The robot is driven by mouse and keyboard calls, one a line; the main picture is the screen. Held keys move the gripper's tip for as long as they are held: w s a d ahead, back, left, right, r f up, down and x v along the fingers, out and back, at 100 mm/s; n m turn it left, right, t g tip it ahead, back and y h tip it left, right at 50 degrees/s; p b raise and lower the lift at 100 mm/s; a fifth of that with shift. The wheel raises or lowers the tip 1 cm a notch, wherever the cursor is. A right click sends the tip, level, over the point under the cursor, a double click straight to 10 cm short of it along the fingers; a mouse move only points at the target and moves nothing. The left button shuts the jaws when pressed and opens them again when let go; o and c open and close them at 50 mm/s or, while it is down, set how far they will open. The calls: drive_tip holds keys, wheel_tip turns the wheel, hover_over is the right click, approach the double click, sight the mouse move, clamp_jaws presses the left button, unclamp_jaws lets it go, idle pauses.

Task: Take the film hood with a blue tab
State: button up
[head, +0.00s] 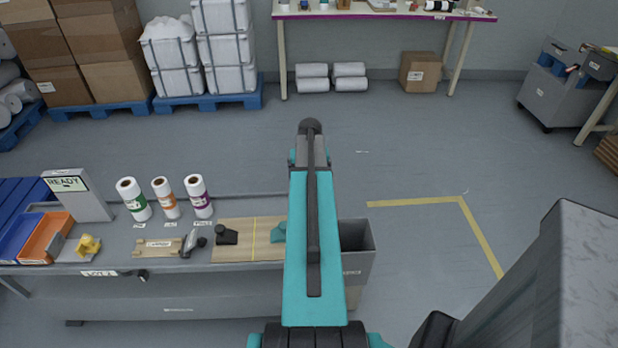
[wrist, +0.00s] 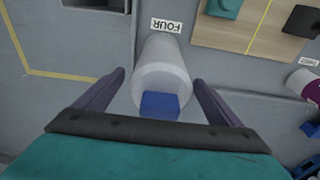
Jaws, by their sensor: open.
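The film hood with the blue tab shows in the wrist view as a white roll (wrist: 162,68). Its blue tab (wrist: 159,105) faces my gripper. The roll stands beside a label reading FOUR (wrist: 173,25). My gripper (wrist: 158,76) is open, with one dark finger on each side of the roll in this view. Gaps show between the fingers and the roll, and I see no contact. In the head view my arm covers this spot, so neither the blue-tabbed roll nor my fingertips can be seen there.
Rolls with green (head: 133,199), orange (head: 166,198) and purple (head: 198,196) bands stand on the bench to the left. A wooden board (head: 255,252) with a yellow line lies near my arm. A grey bin (head: 358,255) is at the bench's right end. Floor beyond is clear.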

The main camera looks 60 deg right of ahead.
drive_tip(key=c, duration=1.3)
drive_tip(key=shift+o, duration=0.2)
drive_tip(key=shift+r, duration=0.1)
